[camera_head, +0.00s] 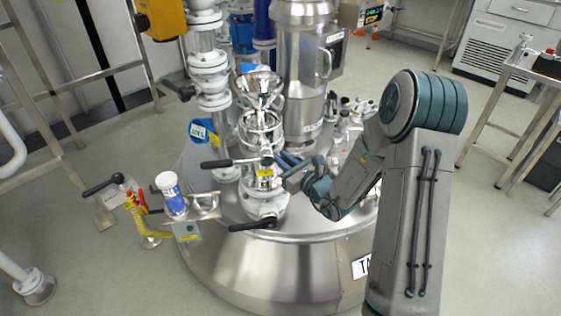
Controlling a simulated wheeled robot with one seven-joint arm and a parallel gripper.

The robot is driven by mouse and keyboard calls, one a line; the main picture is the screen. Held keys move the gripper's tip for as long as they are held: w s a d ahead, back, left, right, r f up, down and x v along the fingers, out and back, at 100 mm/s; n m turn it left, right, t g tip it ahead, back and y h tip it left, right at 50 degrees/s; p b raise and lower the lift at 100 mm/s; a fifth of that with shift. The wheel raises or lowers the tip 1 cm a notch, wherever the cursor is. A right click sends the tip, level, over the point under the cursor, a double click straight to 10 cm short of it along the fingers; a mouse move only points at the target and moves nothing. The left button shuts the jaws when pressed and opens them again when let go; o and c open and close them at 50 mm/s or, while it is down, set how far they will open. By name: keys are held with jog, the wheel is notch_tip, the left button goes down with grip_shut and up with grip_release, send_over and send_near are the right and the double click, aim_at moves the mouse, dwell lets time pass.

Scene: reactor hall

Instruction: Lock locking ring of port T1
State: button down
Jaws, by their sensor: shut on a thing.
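Port T1 is most likely the upright steel port (262,200) on the domed vessel lid, with a yellow label on its front; I cannot read its name. Its locking ring (262,152) sits around the body just above that label. A black lever (228,162) points left at this height. My gripper (280,162) reaches in from the right and is shut at the right side of the ring, on what seems to be the ring's grip. The fingertips are small and the held part is largely hidden. A steel funnel-like piece (259,88) stands on top.
A second black lever (253,225) sticks out lower on the port. A white-capped container (171,195) stands on a bracket at left. A flanged white pipe (211,95) and a thick steel column (303,75) rise behind. Small fittings (350,115) stand on the lid's right.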

jog(key=shift+s+f, duration=0.1)
jog(key=c, duration=1.4)
grip_release()
jog(key=shift+a, duration=0.1)
jog(key=shift+c, duration=0.2)
jog(key=p+v, duration=0.3)
jog(key=v, duration=1)
jog(key=shift+s+d, duration=0.25)
jog(key=shift+s, duration=0.1)
